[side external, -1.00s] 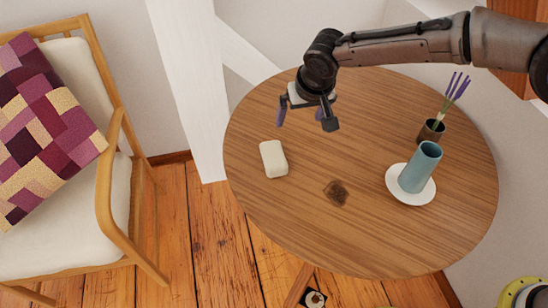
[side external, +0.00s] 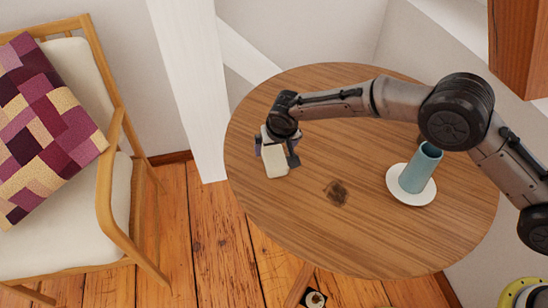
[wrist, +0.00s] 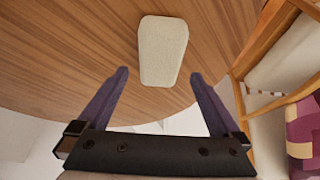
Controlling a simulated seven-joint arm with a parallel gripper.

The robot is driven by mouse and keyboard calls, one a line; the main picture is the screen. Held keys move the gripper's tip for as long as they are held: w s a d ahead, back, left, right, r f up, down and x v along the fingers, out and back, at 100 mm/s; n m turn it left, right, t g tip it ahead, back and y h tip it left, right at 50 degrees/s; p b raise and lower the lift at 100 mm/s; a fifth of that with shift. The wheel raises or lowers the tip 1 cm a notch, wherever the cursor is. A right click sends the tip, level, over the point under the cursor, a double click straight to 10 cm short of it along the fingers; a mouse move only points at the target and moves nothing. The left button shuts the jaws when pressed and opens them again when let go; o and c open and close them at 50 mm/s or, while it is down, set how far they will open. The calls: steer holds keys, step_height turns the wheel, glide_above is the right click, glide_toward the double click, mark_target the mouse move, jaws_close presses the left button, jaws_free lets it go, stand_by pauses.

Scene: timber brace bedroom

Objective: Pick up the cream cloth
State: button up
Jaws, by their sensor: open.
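The cream cloth (side external: 277,165) is a small pale block-like shape lying on the round wooden table near its left edge. In the wrist view the cloth (wrist: 162,50) lies ahead of the fingertips, roughly centred between them. My gripper (side external: 277,157) is open at the cloth, with one finger showing on each side of it in the side view. The gripper covers the far end of the cloth in the side view.
A dark patch (side external: 337,193) marks the middle of the wooden table (side external: 300,225). A wooden chair (side external: 103,220) with a patchwork cushion stands left. The table's front is clear.

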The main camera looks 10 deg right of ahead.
mark_target(274, 155)
steer(key=shift+x, duration=2.4)
steer(key=shift+s+f, duration=0.2)
steer(key=shift+f, duration=0.15)
steer(key=c, duration=1.3)
